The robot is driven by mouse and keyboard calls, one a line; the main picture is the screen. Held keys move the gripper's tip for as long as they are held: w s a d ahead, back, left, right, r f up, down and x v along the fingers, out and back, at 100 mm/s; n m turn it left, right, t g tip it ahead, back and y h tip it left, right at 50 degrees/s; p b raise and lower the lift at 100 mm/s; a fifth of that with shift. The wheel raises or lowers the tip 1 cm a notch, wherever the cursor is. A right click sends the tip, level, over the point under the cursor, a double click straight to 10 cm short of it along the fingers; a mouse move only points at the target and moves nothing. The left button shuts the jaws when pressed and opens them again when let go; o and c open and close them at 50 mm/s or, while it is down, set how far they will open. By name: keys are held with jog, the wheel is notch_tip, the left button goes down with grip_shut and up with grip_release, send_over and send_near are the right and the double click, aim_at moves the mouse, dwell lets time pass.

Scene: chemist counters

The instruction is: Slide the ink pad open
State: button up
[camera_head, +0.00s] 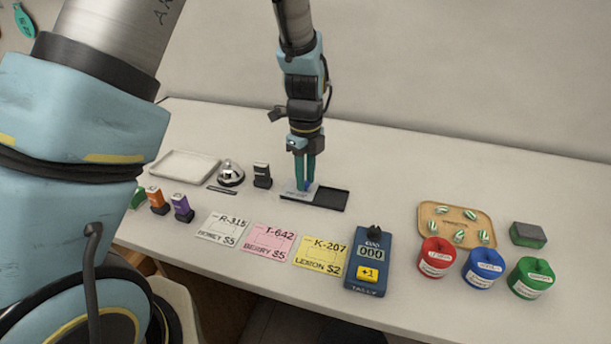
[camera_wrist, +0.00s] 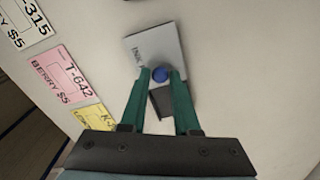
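The ink pad is a low dark tray (camera_head: 329,198) with a grey lid (camera_head: 292,194), lying flat on the counter. The lid covers the left part and the dark right part lies exposed. In the wrist view the lid (camera_wrist: 150,45) carries the letters INK and a blue knob (camera_wrist: 160,75), with part of the dark pad (camera_wrist: 161,104) below it. My gripper (camera_head: 306,185) points down at the lid. In the wrist view its two green fingers (camera_wrist: 160,76) stand one on each side of the knob and appear shut on it. The fingers partly hide the pad.
A black stamp (camera_head: 262,175), a bell (camera_head: 231,173) and a white tray (camera_head: 184,166) stand to the left. Price cards and a blue tally counter (camera_head: 370,262) lie in front. A candy tray (camera_head: 432,219) and coloured pots are on the right. Counter behind the pad is clear.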

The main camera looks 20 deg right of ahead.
grip_shut()
dwell(1.0)
